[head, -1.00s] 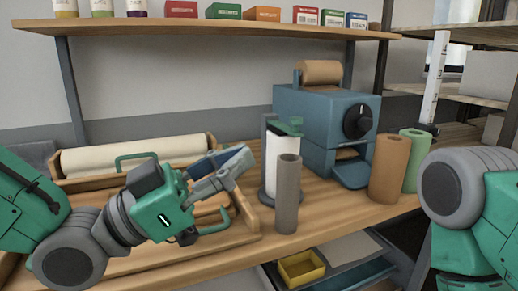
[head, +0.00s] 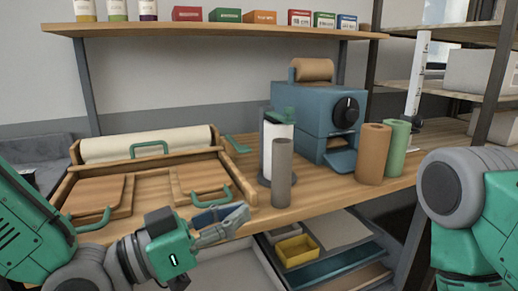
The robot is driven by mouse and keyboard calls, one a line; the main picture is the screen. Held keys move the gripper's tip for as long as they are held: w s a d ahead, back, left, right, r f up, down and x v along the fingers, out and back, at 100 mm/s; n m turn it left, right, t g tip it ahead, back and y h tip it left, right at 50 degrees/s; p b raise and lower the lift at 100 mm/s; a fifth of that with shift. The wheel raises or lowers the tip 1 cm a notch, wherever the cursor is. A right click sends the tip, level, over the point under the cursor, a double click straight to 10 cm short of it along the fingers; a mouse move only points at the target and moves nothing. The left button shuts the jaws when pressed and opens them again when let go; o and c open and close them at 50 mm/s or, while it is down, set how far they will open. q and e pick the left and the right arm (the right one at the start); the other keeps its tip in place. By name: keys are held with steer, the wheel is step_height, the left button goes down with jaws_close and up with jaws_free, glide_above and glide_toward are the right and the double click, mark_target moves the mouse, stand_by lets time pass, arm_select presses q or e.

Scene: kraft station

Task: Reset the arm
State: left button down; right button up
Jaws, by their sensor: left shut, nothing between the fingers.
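My left gripper (head: 236,222) is in the lower middle of the head view, shut and empty. It is in front of the wooden bench, over its front edge, near a wooden tray with green handles (head: 70,190). My left arm comes in from the left. Part of my right arm shows at the right edge, but its gripper is out of view.
A grey roll (head: 281,172) stands beside a white roll on a holder (head: 277,148). A blue machine (head: 318,115) sits behind, with brown (head: 372,154) and green (head: 397,147) rolls to its right. A yellow bin (head: 296,250) lies below. Boxes line the shelf (head: 220,29).

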arm_select(q)
steer(key=s+a+f+n+g+y, duration=0.1)
steer(key=s+a+f+n+y, duration=0.15)
steer(key=f, duration=0.75)
steer(key=s+a+f+n+g+y, duration=0.15)
steer(key=a+f+y, duration=0.25)
steer(key=f, duration=0.5)
steer(key=s+a+f+n+g+y, duration=0.1)
steer(key=a+f+n+y, duration=0.15)
steer(key=f, duration=0.75)
steer(key=s+a+f+n+g+y, duration=0.3)
steer(key=s+a+f+g+y, duration=0.2)
steer(key=s+a+f, duration=0.8)
steer(key=s+a+y, duration=0.3)
steer(key=s, duration=0.1)
steer(key=shift+g, duration=0.35)
steer(key=shift+f+n, duration=0.1)
steer(key=shift+n, duration=0.15)
